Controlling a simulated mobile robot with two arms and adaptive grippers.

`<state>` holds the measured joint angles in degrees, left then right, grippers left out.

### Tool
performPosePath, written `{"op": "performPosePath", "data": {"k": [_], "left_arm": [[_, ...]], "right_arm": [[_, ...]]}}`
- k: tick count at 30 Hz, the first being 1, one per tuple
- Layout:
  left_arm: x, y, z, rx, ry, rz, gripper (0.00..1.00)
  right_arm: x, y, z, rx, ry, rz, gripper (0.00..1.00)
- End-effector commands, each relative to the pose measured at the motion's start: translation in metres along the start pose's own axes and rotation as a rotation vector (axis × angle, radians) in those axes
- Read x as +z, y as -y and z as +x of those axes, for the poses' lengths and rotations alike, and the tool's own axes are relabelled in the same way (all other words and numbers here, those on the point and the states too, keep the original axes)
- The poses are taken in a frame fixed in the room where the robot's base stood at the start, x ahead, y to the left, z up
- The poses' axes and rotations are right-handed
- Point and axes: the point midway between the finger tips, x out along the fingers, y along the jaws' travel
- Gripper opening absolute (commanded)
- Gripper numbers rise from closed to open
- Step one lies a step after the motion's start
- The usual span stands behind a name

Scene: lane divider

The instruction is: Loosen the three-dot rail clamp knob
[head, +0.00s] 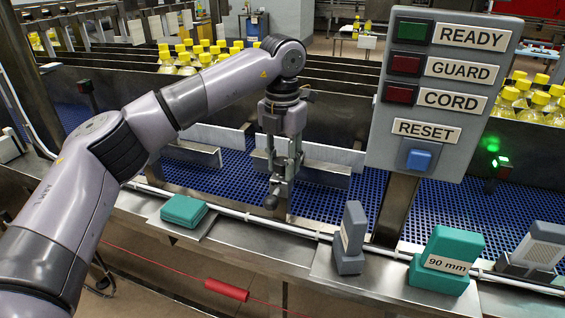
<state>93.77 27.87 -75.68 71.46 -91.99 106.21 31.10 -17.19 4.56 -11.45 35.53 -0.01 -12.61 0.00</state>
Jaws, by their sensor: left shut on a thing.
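My left gripper (284,178) points down over the blue conveyor, in front of the pale divider rail. It is shut on a small dark grey knob (271,200) at its fingertips. Any dots on the knob are too small to make out, so I cannot tell whether it is the three-dot one. The fingers hide part of the knob and its clamp. The lane divider rail (330,154) runs pale behind the gripper. My right gripper is out of view.
A grey panel (380,136) with READY, GUARD, CORD and RESET labels stands right of the gripper. Teal blocks (184,210) (446,252) and a grey block (351,232) sit along the front ledge. A red pull cord handle (226,289) hangs below. Yellow-capped bottles (190,58) stand behind.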

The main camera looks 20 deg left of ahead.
Motion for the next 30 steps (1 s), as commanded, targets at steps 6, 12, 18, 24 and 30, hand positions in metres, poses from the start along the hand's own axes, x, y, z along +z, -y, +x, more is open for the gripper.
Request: {"op": "performPosePath", "data": {"k": [6, 12, 18, 24, 30], "left_arm": [[-0.0004, 0.0003, 0.0019, 0.0, -0.003, -0.026, 0.02], [-0.0005, 0.0003, 0.0021, 0.0, -0.004, -0.028, 0.02], [-0.0007, 0.0003, 0.0024, 0.001, -0.005, -0.027, 0.32], [-0.0005, 0.0002, 0.0015, 0.001, -0.003, -0.027, 0.46], [-0.0003, 0.0, 0.0009, 0.0, -0.002, -0.027, 0.51]], "right_arm": [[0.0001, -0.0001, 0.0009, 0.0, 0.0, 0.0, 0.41], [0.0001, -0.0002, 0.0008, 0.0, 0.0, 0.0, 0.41], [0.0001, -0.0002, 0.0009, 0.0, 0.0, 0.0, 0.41], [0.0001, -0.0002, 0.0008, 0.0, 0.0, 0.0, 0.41], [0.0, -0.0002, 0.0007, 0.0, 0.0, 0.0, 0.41]]}}
